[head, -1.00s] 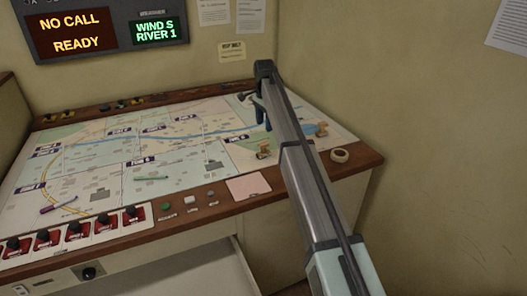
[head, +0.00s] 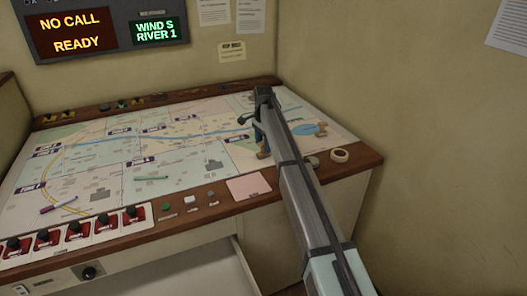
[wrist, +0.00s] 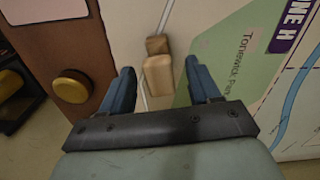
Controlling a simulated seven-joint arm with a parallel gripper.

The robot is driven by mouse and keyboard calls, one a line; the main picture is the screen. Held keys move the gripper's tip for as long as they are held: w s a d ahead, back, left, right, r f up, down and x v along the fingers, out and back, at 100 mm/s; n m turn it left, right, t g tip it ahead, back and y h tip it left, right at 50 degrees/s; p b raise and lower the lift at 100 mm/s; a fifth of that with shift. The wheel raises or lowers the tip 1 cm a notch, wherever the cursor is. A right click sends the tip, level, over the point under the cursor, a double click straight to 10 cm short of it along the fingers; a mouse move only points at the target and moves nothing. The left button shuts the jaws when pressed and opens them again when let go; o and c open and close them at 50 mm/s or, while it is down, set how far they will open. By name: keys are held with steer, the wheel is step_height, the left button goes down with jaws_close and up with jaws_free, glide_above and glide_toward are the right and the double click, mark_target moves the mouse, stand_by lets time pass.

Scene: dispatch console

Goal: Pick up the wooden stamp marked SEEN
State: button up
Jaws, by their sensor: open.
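A small wooden stamp (head: 263,155) stands on the map near the console's front right, partly hidden by my gripper in the head view. In the wrist view a wooden stamp (wrist: 158,76) lies between and just beyond my finger ends, apart from both fingers. My gripper (wrist: 160,70) is open and empty, its blue fingers on either side of it. In the head view my gripper (head: 258,137) is above the map, pointing down. A second wooden stamp (head: 320,128) stands farther right. No marking is readable on either stamp, so I cannot tell which says SEEN.
A pink pad (head: 248,187) lies on the front rim. A green pen (head: 152,178) and a purple pen (head: 58,205) lie on the map. The right wall is close.

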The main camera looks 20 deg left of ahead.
mark_target(263, 152)
steer(key=shift+f, duration=1.95)
steer(key=shift+c, duration=0.4)
steer(key=c, duration=1)
steer(key=shift+o, duration=0.2)
